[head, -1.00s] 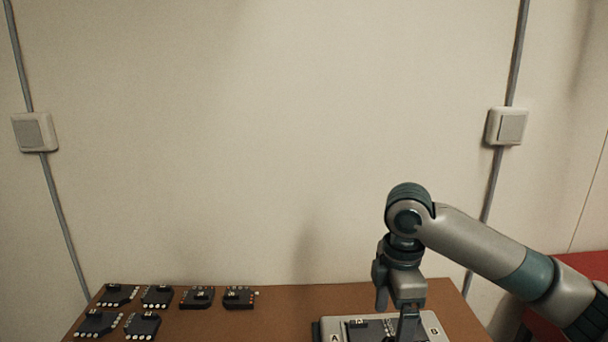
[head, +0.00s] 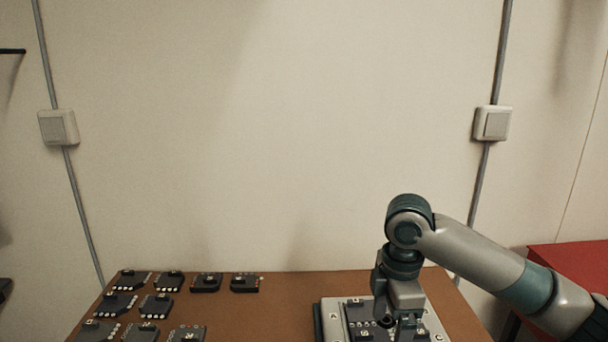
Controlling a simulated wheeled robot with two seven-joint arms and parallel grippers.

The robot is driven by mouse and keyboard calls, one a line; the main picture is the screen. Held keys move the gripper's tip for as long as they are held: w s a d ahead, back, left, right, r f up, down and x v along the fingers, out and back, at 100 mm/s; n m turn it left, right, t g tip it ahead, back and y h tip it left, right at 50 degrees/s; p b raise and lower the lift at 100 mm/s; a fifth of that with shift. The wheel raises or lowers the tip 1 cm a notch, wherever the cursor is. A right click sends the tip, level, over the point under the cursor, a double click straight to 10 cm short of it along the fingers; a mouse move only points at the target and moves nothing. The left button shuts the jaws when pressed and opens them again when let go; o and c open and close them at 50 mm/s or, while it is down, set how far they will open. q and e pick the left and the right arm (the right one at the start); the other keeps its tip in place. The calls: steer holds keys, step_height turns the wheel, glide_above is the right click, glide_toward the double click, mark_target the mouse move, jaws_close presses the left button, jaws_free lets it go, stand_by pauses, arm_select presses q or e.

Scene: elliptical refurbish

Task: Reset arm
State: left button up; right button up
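My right arm comes in from the right, and its gripper (head: 406,328) points down over a light grey panel (head: 328,324) at the front right of the brown table. The panel carries letter labels and dark modules (head: 361,316). The fingers are seen from behind and run close to the lower picture edge, so their opening and any contact with a module cannot be made out. My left gripper is not in view.
Several dark modules with small white knobs (head: 116,304) lie in rows on the left of the brown table (head: 285,305). The table's middle is clear. A red surface (head: 568,275) stands to the right. Two wall switches (head: 58,127) sit on the pale wall behind.

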steer(key=s+a+f+m+t+y, duration=0.1)
steer(key=s+a+f+m+y, duration=0.3)
steer(key=f, duration=0.6)
steer(key=s+a+f+m+t+y, duration=0.1)
steer(key=s+a+f+m, duration=0.1)
steer(key=s+a+f, duration=0.6)
steer(key=s+d+f+m+t+h, duration=0.1)
steer(key=s+d+f+m+h, duration=0.2)
steer(key=s+d+f+m, duration=0.45)
steer(key=s+d+f+m+h, duration=0.25)
steer(key=s+d+f, duration=0.25)
steer(key=s+d, duration=0.6)
step_height(320, 180, down, 29)
steer(key=s+g, duration=0.1)
steer(key=s+d+f+g, duration=0.1)
steer(key=s+d+f, duration=0.2)
steer(key=s+f, duration=1.4)
steer(key=shift+s+d, duration=0.2)
steer(key=shift+s, duration=0.3)
steer(key=shift+c, duration=0.5)
